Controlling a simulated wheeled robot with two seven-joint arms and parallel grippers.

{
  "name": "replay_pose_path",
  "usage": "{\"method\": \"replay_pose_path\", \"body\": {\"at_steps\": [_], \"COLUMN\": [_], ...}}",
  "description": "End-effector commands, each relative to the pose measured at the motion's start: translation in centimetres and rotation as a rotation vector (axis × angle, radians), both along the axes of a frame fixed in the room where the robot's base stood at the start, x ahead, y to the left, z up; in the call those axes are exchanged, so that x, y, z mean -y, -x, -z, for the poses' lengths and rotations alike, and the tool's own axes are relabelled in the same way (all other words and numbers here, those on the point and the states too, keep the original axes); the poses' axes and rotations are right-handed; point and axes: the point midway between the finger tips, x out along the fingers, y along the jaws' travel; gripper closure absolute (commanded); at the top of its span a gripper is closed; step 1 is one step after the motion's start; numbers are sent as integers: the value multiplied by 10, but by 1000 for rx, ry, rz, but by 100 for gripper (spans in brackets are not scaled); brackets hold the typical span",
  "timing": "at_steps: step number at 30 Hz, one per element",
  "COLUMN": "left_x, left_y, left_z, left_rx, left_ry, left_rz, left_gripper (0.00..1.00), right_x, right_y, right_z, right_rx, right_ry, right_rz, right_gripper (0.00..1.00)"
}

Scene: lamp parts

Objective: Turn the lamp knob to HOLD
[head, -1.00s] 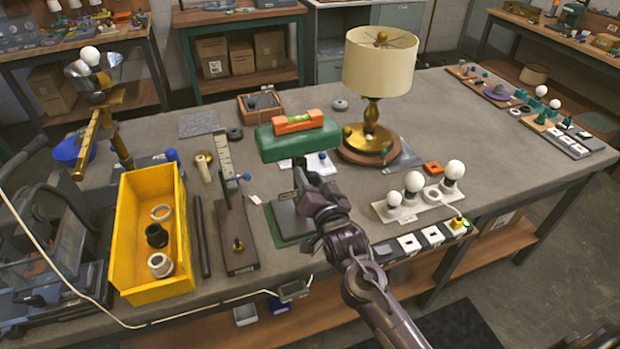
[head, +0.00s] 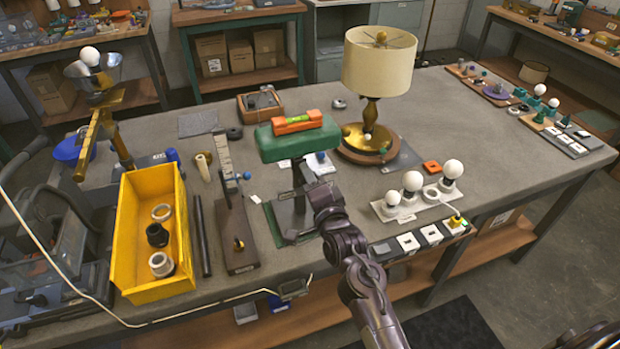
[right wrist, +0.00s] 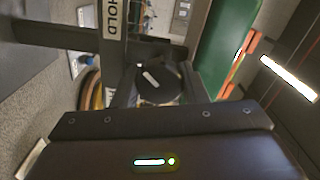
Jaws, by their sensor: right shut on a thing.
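The lamp knob (right wrist: 158,84) is a round black disc with a short white mark, seen in the right wrist view. The mark lies at a slant. A pale label reading HOLD (right wrist: 113,18) is on a dark part up and to the left of it. My right gripper (head: 298,206) is over the green pad (head: 277,231) near the front of the bench, its fingers around the knob. In the head view the gripper hides the knob. The lamp (head: 379,62) with a cream shade and brass stem stands behind, to the right. My left gripper is not in view.
A dark board (head: 237,245) and a yellow bin (head: 133,235) are to the left. A white strip with several bulbs (head: 409,208) is to the right.

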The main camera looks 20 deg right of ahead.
Motion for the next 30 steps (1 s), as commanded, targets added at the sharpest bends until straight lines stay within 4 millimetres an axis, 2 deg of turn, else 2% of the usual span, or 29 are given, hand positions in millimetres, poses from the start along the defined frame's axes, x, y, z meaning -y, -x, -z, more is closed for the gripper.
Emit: {"method": "replay_pose_path", "body": {"at_steps": [18,19,23,30], "left_x": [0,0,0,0], "left_y": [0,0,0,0], "left_z": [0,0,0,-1], "left_rx": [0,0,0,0], "left_ry": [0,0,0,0], "left_rz": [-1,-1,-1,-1], "left_gripper": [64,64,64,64], "right_x": [0,0,0,0], "right_y": [0,0,0,0], "right_z": [0,0,0,0], "right_rx": [-2,-2,-2,-1], "right_ry": [-38,-38,-37,-37], "right_rz": [0,0,0,0], "right_gripper": [84,57,40,39]}}
